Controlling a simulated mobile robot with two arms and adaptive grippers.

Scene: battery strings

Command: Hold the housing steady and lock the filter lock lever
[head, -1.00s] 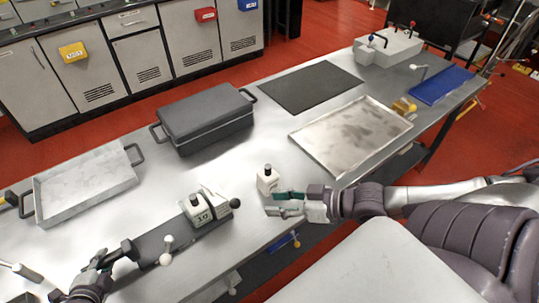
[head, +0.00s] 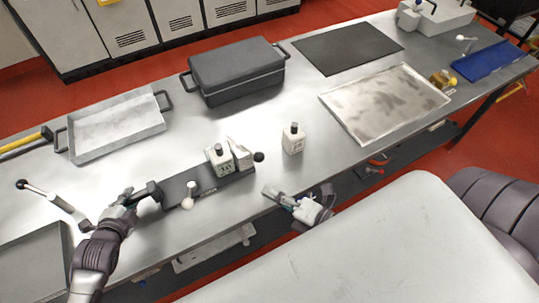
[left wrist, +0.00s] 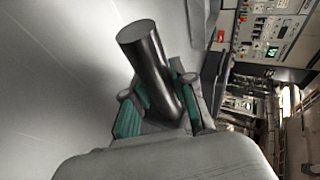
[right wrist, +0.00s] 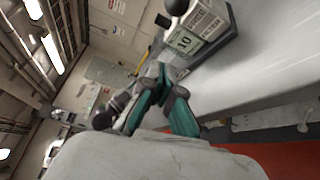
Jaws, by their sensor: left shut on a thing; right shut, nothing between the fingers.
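The housing is a long dark base (head: 172,190) with a white block marked 10 (head: 219,158) and an angled white piece (head: 240,153) on its right end. A black ball knob (head: 259,157) sticks out at that end. A small white lever with a ball end (head: 187,203) sits at the base's front edge; I cannot tell which is the lock lever. My left gripper (head: 136,198) is shut on the dark round handle at the base's left end; the left wrist view shows this handle (left wrist: 150,60). My right gripper (head: 273,193) is shut and empty, apart from the housing, near the table's front edge.
A loose white block with a black top (head: 293,139) stands right of the housing. Behind are a dark lidded case (head: 237,72) and a grey tray (head: 72,146). A shallow stained tray (head: 350,125) lies right. Bare metal table separates them.

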